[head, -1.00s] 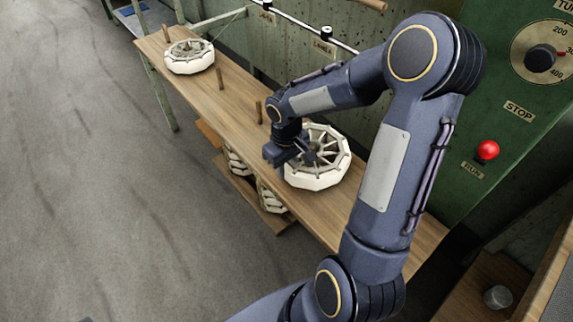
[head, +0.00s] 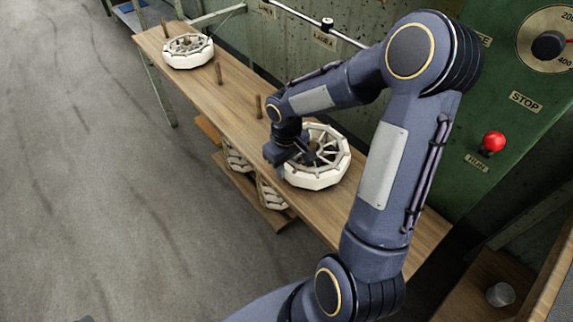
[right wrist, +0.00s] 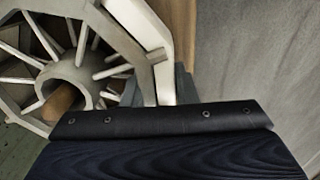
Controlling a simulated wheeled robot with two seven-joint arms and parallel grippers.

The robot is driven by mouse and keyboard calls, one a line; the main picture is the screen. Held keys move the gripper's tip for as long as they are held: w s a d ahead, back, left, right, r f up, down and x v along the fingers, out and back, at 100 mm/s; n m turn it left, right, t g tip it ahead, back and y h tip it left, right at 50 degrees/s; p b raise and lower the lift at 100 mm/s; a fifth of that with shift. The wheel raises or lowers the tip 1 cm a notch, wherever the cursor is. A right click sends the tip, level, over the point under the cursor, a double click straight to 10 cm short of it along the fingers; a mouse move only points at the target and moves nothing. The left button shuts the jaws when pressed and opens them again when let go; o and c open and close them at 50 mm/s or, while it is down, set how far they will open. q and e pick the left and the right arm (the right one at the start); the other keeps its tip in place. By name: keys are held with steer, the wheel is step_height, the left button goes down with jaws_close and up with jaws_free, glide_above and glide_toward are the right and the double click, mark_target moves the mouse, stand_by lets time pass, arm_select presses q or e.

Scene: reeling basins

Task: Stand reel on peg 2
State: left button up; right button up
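A white many-sided spoked reel (head: 330,178) lies flat, hub up, at the near part of the wooden bench. A brown peg (head: 312,147) shows in its hub, and the peg end (right wrist: 62,98) also shows inside the hub ring in the right wrist view. My right gripper (head: 288,153) is at the reel's left side. In the right wrist view, its fingers lie on both sides of the reel's rim (right wrist: 158,45) and appear shut on it. I cannot tell whether the reel touches the bench. My left gripper is out of view.
The bench (head: 235,115) carries two bare pegs, a middle one (head: 218,73) and a nearer one (head: 258,106). Another reel (head: 188,60) sits at the far end beside a peg. More reels (head: 272,194) are on a lower shelf. A green control panel (head: 505,125) stands right. Open floor lies left.

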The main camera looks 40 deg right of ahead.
steer(key=o, duration=0.5)
step_height(320, 180, up, 7)
steer(key=shift+f+p, duration=0.1)
steer(key=shift+p, duration=0.85)
steer(key=shift+r, duration=0.5)
steer(key=shift+s+r, duration=0.1)
steer(key=shift+r, duration=0.1)
steer(key=s+a+r+m+t+y, duration=0.1)
steer(key=s+a+r+t+y, duration=0.15)
steer(key=s+a+r, duration=0.4)
steer(key=s+a+r+m+t+y, duration=0.1)
steer(key=s+a+m+t, duration=0.15)
steer(key=s, duration=0.65)
step_height(320, 180, up, 16)
steer(key=p, duration=1.6)
steer(key=shift+s+a+r+n+t, duration=0.2)
steer(key=shift+s+a+n+t, duration=0.1)
steer(key=shift+n, duration=0.15)
